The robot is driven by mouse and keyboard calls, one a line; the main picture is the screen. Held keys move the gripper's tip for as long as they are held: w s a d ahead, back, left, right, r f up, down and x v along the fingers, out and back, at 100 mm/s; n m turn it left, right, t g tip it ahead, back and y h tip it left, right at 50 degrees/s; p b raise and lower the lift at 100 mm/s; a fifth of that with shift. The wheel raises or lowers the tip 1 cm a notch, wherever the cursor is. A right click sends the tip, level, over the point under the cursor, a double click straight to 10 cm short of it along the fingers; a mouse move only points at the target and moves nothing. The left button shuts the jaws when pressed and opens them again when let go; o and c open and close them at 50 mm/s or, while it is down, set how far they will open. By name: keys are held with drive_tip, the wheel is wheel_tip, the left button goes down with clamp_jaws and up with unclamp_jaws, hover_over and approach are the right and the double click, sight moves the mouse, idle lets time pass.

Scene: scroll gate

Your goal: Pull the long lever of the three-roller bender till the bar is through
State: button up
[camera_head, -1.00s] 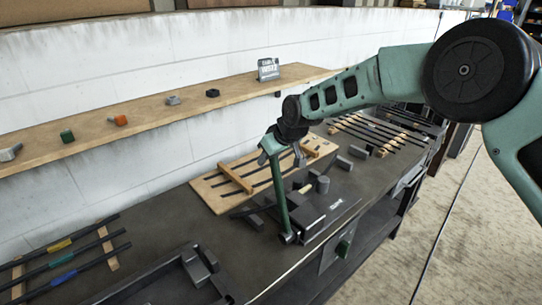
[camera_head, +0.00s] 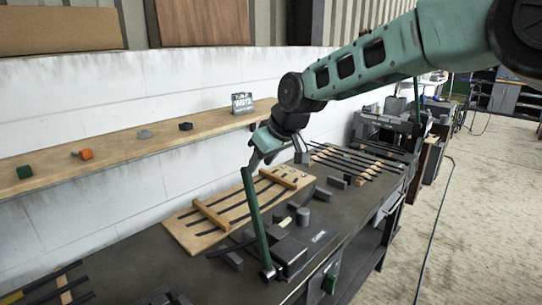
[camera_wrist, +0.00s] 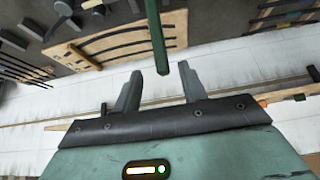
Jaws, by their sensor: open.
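The long green lever (camera_head: 256,220) stands up from the dark bender (camera_head: 291,250) on the bench, leaning a little left at its top. My gripper (camera_head: 262,158) is open, just above and right of the lever's top end in the head view. In the wrist view the lever (camera_wrist: 157,38) comes in from the top edge, and its end shows between the two open fingertips (camera_wrist: 159,70), apart from both. A dark bar (camera_head: 228,248) lies at the bender's left side; how far it is through the rollers I cannot tell.
A wooden board with curved dark strips (camera_head: 198,240) lies behind the bender. Dark bars on wooden strips (camera_head: 362,160) lie further right. A wall shelf (camera_head: 105,157) holds small parts and a sign (camera_head: 242,103). Loose dark blocks lie near the bender.

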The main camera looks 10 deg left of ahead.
drive_tip(key=shift+b+v, duration=0.6)
drive_tip(key=shift+v, duration=2.2)
drive_tip(key=s+d+f+m+g+h+b, duration=0.1)
drive_tip(key=s+d+f, duration=0.4)
drive_tip(key=s, duration=0.7)
drive_tip(key=s+d+f+g+h+b, duration=0.1)
drive_tip(key=s+d+f, duration=0.5)
drive_tip(key=s, duration=0.6)
drive_tip(key=s+d+f+m+g+h+b, duration=0.1)
drive_tip(key=s+d+f+g+h+b, duration=0.1)
drive_tip(key=s+d+f, duration=0.4)
drive_tip(key=s+d, duration=0.3)
drive_tip(key=s, duration=0.3)
drive_tip(key=shift+m+h+b, duration=0.3)
drive_tip(key=shift+b, duration=0.05)
drive_tip(key=shift+f, duration=0.2)
drive_tip(key=shift+c, duration=0.2)
